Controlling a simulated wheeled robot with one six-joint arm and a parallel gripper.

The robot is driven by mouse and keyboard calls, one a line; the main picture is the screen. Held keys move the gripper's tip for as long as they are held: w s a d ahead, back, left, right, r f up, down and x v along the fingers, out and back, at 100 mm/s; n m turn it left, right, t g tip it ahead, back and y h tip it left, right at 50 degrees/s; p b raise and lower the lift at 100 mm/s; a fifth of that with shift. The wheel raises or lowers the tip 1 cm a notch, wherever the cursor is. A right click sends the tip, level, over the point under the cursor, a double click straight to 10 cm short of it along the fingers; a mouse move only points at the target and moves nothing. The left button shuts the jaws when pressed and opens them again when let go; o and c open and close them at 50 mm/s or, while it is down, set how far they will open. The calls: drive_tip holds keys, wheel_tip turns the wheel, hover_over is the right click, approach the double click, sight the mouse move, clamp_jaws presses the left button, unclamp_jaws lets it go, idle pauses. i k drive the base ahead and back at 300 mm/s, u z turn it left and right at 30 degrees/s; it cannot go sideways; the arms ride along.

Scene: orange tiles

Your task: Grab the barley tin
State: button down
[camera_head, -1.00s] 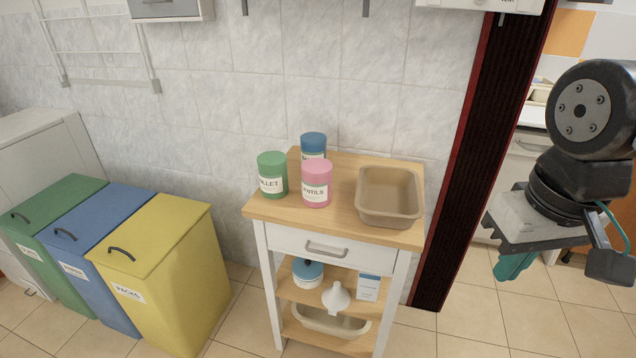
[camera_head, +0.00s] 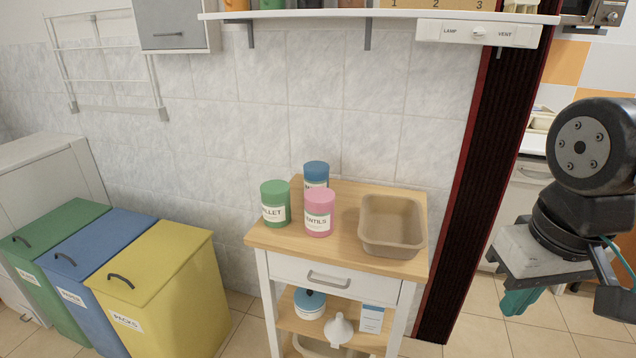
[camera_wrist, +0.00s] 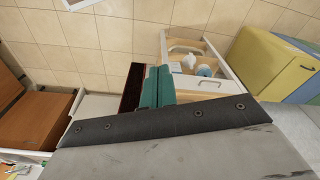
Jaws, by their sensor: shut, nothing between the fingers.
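Three tins stand on the wooden top of a small trolley (camera_head: 345,247) in the head view. The green tin (camera_head: 275,205) is labelled as millet and the pink tin (camera_head: 319,212) as lentils. A blue tin (camera_head: 316,172) stands behind the pink one, which hides most of its label, so I cannot read whether it says barley. My gripper (camera_head: 520,302) is at the right, well away from the tins, pointing down. Its teal fingers (camera_wrist: 157,88) are together and empty in the wrist view, where no tins show.
A tan tub (camera_head: 391,226) occupies the trolley's right side. A wall shelf (camera_head: 380,15) above carries containers cut off by the frame. A dark red-edged post (camera_head: 492,170) stands between trolley and arm. Green, blue and yellow bins (camera_head: 150,285) stand at left.

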sight(316, 173)
drive_tip(key=u, duration=0.65)
drive_tip(key=k, duration=1.05)
drive_tip(key=u, duration=1.4)
drive_tip(key=i, duration=1.65)
drive_tip(key=z, duration=0.9)
drive_tip(key=i, duration=0.9)
drive_tip(key=z, duration=1.45)
drive_tip(key=i, duration=0.55)
drive_tip(key=z, duration=0.4)
